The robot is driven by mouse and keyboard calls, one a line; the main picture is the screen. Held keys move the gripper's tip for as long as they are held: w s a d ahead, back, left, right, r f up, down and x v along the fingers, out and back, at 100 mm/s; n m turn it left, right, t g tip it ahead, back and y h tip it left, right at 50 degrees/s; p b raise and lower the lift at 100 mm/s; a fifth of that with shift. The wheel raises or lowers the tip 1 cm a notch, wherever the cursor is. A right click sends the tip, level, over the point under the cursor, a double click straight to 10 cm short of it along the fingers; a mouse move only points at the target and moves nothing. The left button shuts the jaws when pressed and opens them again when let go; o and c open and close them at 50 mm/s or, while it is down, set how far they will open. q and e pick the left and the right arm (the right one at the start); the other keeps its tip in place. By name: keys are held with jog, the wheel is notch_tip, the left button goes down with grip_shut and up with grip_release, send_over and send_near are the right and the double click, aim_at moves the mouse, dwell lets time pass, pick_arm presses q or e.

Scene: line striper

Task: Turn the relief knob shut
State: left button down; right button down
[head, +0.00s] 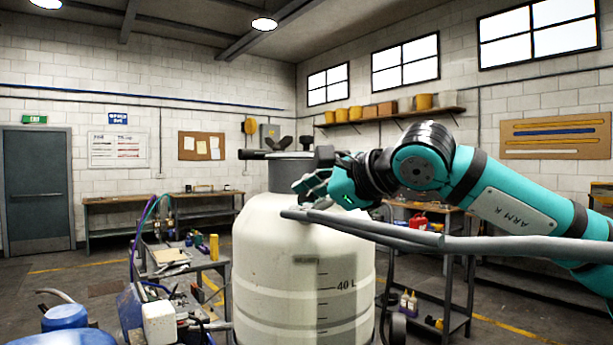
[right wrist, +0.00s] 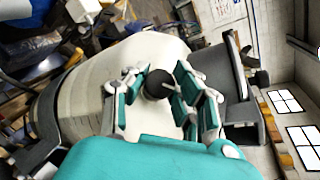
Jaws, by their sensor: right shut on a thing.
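The large cream-white tank (head: 265,250) with a "40 L" mark stands upright in the middle of the head view, with a grey neck and dark lid fittings (head: 285,155) on top. My right gripper (head: 318,183) is at the tank's right shoulder, below the lid. In the right wrist view, the round black relief knob (right wrist: 157,83) sits between my gripper's two teal fingers (right wrist: 160,92), which are shut on it. The tank (right wrist: 85,85) lies behind it there. The knob is hidden by my gripper in the head view. My left gripper is not in view.
A grey handle bar (head: 440,240) runs from the tank's front out to the right, below my right arm. A cluttered bench (head: 190,262) stands left of the tank, and a shelved cart (head: 430,285) with bottles stands right. Blue containers (head: 65,318) are at the lower left.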

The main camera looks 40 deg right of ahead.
jog(key=n+g+y+p, duration=0.1)
jog(key=n+p, duration=0.1)
jog(key=p, duration=0.1)
jog(key=n+g+y+p, duration=0.1)
jog(key=n+p, duration=0.1)
jog(key=p, duration=0.2)
jog(key=shift+r+n+g, duration=0.2)
jog(key=shift+n+g, duration=0.1)
jog(key=shift+g, duration=0.1)
jog(key=shift+f+n+g+p, duration=0.2)
jog(key=shift+n+g+p, duration=0.3)
jog(key=shift+n+p, duration=0.35)
jog(key=shift+f, duration=0.1)
jog(key=c, duration=1)
grip_release()
